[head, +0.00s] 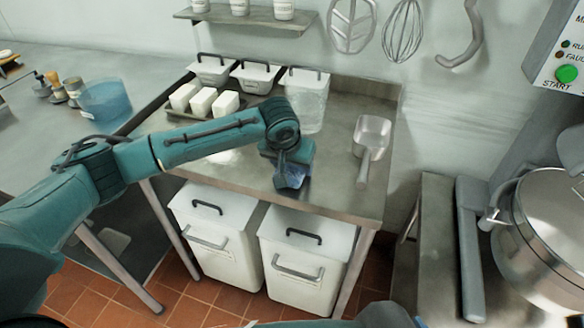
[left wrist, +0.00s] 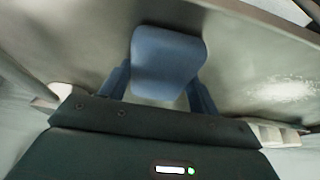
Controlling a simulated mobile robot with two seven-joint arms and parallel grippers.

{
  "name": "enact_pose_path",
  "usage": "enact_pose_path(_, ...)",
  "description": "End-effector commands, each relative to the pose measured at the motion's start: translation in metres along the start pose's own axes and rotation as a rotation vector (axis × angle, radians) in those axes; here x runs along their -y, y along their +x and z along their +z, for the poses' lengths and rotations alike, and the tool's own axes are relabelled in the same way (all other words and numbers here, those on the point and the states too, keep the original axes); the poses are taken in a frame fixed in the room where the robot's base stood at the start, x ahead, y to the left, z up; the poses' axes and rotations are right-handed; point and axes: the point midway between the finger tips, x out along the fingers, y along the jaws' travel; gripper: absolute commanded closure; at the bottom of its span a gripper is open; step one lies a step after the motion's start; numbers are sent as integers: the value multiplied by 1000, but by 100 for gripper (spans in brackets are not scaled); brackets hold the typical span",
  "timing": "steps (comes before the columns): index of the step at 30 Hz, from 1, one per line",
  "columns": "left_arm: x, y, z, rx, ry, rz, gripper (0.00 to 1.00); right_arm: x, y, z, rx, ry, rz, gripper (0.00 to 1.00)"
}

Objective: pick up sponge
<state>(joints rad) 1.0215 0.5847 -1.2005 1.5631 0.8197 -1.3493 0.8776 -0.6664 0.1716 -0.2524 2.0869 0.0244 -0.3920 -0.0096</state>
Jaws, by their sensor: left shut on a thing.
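The sponge (left wrist: 168,62) is a blue block with rounded edges. In the left wrist view it sits between the two fingers of my left gripper (left wrist: 160,85), which is shut on it. In the head view my left gripper (head: 290,172) points down over the front part of the steel table (head: 335,190), and a small blue part of the sponge (head: 291,177) shows at its tip. I cannot tell whether the sponge touches the table. My right gripper is not in view.
A metal scoop (head: 371,138) lies to the right on the table. A clear container (head: 306,100), lidded pans (head: 255,76) and white blocks (head: 201,102) stand at the back. White bins (head: 306,262) are below. A mixer bowl (head: 545,235) is at the right.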

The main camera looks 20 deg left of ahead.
Motion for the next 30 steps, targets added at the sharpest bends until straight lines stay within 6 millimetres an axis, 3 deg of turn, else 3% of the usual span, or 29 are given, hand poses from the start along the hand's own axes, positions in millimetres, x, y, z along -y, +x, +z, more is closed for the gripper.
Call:
enact_pose_path(11,1,1,0,1,0,-2,65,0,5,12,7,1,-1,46)
enact_pose_path(21,0,-66,-28,-2,-1,2,65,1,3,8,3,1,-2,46)
enact_pose_path(30,0,-95,-40,1,0,0,65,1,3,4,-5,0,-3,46)
